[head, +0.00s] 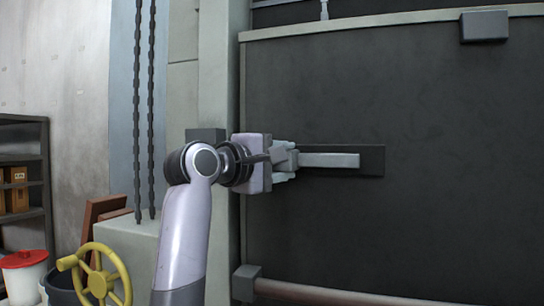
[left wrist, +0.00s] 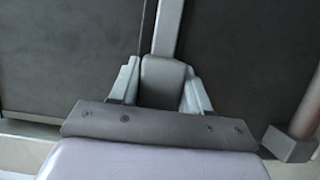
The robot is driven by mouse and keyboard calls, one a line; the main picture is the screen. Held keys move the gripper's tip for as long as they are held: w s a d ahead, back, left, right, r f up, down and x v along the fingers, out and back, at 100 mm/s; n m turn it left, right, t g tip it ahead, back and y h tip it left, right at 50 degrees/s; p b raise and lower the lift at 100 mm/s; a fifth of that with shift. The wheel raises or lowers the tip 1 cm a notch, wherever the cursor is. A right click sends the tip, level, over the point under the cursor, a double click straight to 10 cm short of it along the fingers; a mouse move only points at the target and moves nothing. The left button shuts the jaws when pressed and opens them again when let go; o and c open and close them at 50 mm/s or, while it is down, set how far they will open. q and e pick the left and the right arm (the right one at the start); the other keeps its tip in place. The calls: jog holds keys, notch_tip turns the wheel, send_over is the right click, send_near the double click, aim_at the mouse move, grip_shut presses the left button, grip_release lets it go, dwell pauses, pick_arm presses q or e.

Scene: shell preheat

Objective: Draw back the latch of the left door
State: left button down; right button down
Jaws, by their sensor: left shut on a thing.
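The left door (head: 420,120) is a large dark panel filling the right of the head view. Its latch is a pale grey bar (head: 332,160) lying level on a dark backing plate (head: 373,161). My left gripper (head: 285,160) is at the bar's left end, near the door's left edge. In the left wrist view the gripper (left wrist: 160,88) has one finger on each side of a grey block (left wrist: 163,78) at the end of the bar (left wrist: 167,28) and is shut on it. The gripper hides the latch's left end in the head view. My right gripper is not in view.
A grey post (head: 215,80) stands left of the door, with two dark chains (head: 144,100) beside it. A yellow handwheel (head: 97,275), a red-lidded bucket (head: 24,268) and a shelf with boxes (head: 17,190) are at the lower left. A rod (head: 320,293) runs along the door's bottom.

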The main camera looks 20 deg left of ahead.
pick_arm(q)
jog(key=shift+d, duration=0.45)
jog(key=c, duration=0.9)
grip_release()
jog(key=shift+c, duration=0.2)
jog(key=o, duration=0.3)
jog(key=shift+d, duration=0.15)
jog(key=shift+o, duration=0.2)
